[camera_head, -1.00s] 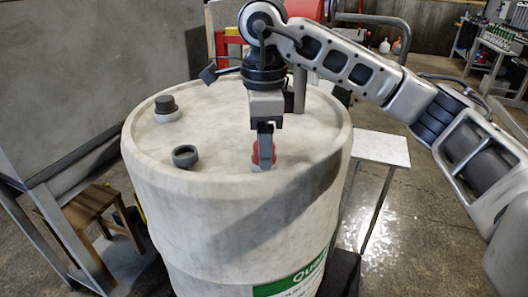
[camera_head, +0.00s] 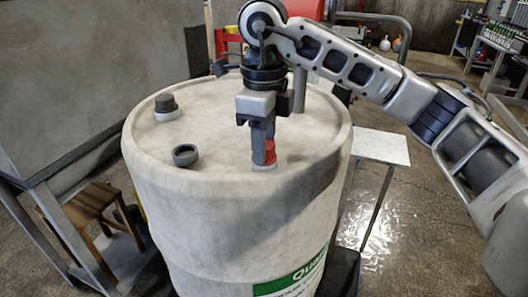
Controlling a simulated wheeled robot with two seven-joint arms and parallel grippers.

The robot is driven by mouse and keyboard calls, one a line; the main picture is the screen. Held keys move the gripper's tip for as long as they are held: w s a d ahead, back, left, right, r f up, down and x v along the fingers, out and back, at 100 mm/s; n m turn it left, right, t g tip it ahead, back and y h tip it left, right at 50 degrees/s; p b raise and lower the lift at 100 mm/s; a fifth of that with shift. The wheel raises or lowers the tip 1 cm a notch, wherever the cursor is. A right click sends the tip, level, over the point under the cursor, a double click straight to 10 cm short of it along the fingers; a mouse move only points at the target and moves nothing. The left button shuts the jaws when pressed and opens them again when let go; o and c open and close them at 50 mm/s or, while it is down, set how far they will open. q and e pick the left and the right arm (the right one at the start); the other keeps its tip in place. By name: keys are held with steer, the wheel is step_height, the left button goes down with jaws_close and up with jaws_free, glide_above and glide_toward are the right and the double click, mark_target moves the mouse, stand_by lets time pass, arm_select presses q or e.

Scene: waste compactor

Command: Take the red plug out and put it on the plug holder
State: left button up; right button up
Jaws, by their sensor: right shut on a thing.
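The red plug (camera_head: 270,151) is near the front edge of the lid of a big off-white drum (camera_head: 215,215), just above a pale ring (camera_head: 264,167). My right gripper (camera_head: 264,150) points straight down and is shut on the plug. One dark finger covers the plug's left side. I cannot tell whether the plug's lower end is still in the ring. A hollow dark grey ring (camera_head: 185,155) stands on the lid to the left; I cannot tell whether it is the plug holder. My left gripper is not in view.
A dark cap on a pale collar (camera_head: 166,107) stands at the lid's back left. A grey post (camera_head: 299,88) rises behind my gripper. A small white table (camera_head: 380,147) is right of the drum, a wooden stool (camera_head: 95,205) left of it. A large grey panel fills the left.

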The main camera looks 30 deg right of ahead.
steer(key=n, duration=0.5)
steer(key=shift+b, duration=0.35)
steer(key=n, duration=0.5)
